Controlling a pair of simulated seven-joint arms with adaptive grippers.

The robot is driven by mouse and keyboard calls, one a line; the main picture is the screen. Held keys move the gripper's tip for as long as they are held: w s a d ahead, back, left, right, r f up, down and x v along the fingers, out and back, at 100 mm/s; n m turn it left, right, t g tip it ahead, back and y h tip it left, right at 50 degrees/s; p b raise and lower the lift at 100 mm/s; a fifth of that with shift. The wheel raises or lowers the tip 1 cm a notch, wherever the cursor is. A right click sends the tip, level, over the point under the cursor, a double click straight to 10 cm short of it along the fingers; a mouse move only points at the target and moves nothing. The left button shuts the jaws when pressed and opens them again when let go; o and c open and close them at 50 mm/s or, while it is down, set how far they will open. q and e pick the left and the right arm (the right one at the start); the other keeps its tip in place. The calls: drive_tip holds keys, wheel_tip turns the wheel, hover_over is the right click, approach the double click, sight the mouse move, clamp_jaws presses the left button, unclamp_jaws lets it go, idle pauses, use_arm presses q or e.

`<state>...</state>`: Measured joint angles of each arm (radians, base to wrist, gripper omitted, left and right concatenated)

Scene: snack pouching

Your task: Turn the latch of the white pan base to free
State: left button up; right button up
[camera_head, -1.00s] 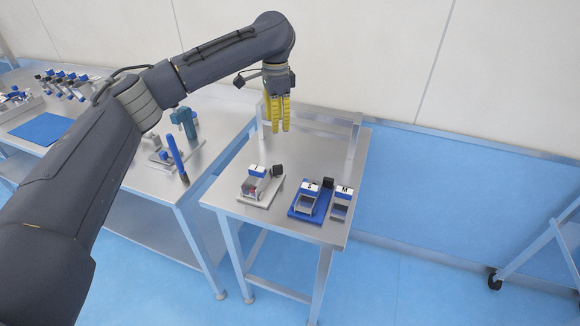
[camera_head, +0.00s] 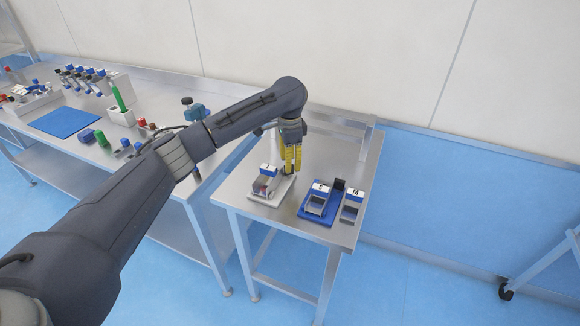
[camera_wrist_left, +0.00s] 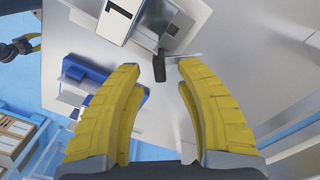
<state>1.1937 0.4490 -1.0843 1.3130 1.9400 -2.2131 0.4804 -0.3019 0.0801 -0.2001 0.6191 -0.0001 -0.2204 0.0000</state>
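The white pan base (camera_head: 285,190) stands on the small metal table, with a small pan labelled 1 (camera_head: 267,174) on it. Its black latch (camera_wrist_left: 159,67) shows in the left wrist view, upright, just beyond and between my fingertips. My left gripper (camera_head: 291,168) points down at the back right of the white base; its yellow fingers are open and empty in the wrist view (camera_wrist_left: 160,72). Whether a finger touches the latch I cannot tell. In the head view the fingers largely hide the latch. A black and yellow gripper, seemingly my right one (camera_wrist_left: 22,47), is at the wrist view's left edge.
A blue base (camera_head: 314,219) with a pan labelled S and a black latch stands to the right. A pan labelled M (camera_head: 352,205) stands beside it near the table's right edge. A longer bench with a blue mat (camera_head: 64,122) and tools is at the left.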

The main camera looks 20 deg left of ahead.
use_arm(q)
drive_tip(key=shift+f, duration=1.15)
clamp_jaws()
